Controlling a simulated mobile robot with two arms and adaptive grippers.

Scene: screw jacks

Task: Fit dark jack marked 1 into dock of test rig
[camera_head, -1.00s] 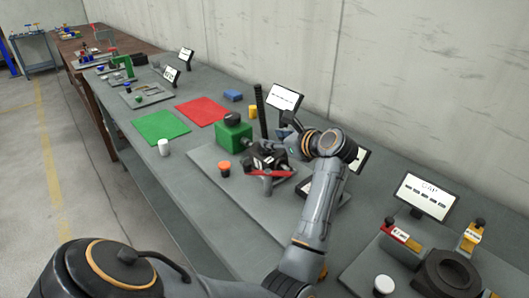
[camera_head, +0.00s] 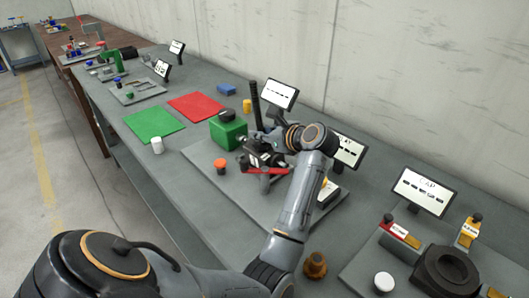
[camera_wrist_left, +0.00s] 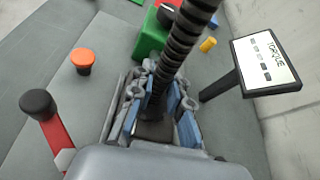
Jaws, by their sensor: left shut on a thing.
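The dark jack shows as a black ribbed column (camera_head: 255,103) standing up in the head view. In the left wrist view its ribbed column (camera_wrist_left: 178,50) rises from between the blue-padded fingers. My left gripper (camera_head: 264,156) is shut on it, low down over the test rig. The mark 1 is not readable. The test rig is a grey plate (camera_head: 235,187) with a green block (camera_head: 228,132), an orange button (camera_head: 220,166) and a red lever (camera_head: 266,171). The dock and the jack's lower end are hidden by the gripper. My right gripper is not in view.
A torque display (camera_wrist_left: 267,62) stands close right of the gripper in the wrist view. Green (camera_head: 153,124) and red (camera_head: 195,106) mats lie left of the rig. A white cylinder (camera_head: 157,146) stands near the bench edge. Another fixture with a black ring (camera_head: 447,272) is at right.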

